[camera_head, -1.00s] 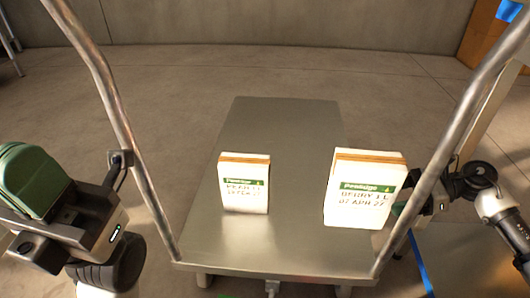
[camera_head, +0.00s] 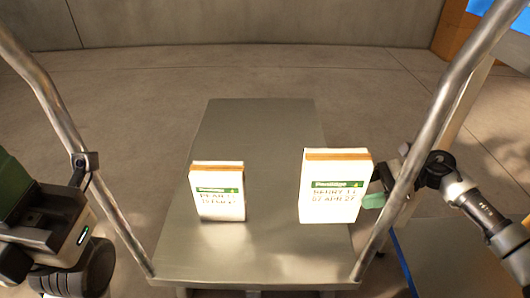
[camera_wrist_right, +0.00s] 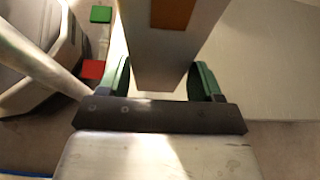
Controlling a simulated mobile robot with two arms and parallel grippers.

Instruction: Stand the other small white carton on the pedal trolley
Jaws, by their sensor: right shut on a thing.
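A white carton (camera_head: 335,190) with a green label and brown top strip is upright over the right part of the pedal trolley's grey deck (camera_head: 260,125). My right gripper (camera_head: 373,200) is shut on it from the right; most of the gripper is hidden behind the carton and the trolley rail. In the right wrist view this carton (camera_wrist_right: 172,50) sits between the green fingers. I cannot tell whether its base touches the deck. A second, similar carton (camera_head: 217,192) stands upright on the deck to the left, apart from it. My left gripper (camera_head: 15,195) is cut off at the left edge, its jaws unclear.
Bent metal rails rise at the trolley's left (camera_head: 60,110) and right (camera_head: 435,125) sides, close to both arms. The deck behind the cartons is bare. A brown wooden box (camera_head: 455,35) stands at the back right. Open concrete floor lies behind the trolley.

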